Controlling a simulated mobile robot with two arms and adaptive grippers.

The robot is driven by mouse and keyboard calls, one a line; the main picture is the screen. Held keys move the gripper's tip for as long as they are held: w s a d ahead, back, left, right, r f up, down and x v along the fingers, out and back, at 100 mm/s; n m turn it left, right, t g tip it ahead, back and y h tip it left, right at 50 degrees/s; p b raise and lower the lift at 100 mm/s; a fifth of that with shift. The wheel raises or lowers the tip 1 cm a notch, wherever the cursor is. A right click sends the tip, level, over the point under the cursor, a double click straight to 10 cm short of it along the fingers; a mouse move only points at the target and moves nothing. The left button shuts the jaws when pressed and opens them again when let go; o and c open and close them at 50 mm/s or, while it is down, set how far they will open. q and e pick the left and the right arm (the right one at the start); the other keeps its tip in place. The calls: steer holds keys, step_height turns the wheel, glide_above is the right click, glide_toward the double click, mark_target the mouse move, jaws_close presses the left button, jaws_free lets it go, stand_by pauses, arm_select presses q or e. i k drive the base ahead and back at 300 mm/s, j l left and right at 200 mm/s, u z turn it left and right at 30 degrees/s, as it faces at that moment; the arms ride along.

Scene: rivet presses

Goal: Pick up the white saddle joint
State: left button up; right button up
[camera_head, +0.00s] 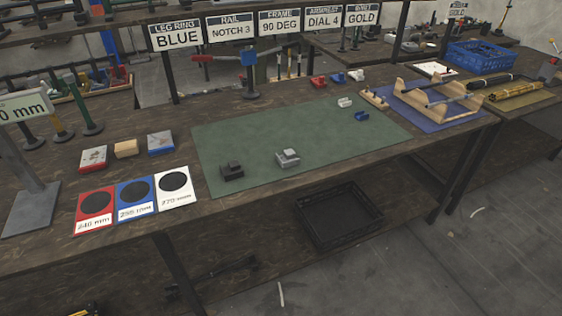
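A small white piece (345,102) lies on the far right part of the green mat, beside a small blue piece (361,116). Another white piece (356,75) sits behind the mat, in a row with a red piece (318,81) and a blue piece (337,78). A light grey block-shaped joint (288,157) and a dark grey one (232,171) lie on the mat's near part. The pieces are too small to tell which white one is the saddle joint. Neither of my grippers is in view.
The green mat (300,125) lies on a dark workbench, mostly bare. Red, tan and blue blocks and red, blue and white cards (174,189) are at left. A wooden fixture (430,98) stands on a blue mat at right. A black crate (338,215) is below the bench.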

mark_target(345, 103)
steer(key=l+u, duration=0.15)
steer(key=u, duration=0.25)
steer(key=l+u, duration=0.2)
steer(key=u, duration=0.25)
steer(key=l+u, duration=0.15)
steer(key=u, duration=0.25)
steer(key=k+l+u, duration=0.3)
steer(key=l, duration=0.4)
steer(key=k+l+u, duration=0.3)
steer(key=k+l, duration=0.2)
steer(key=l, duration=0.15)
steer(key=k+l+u, duration=0.3)
steer(key=k+l, duration=0.15)
steer(key=l, duration=0.1)
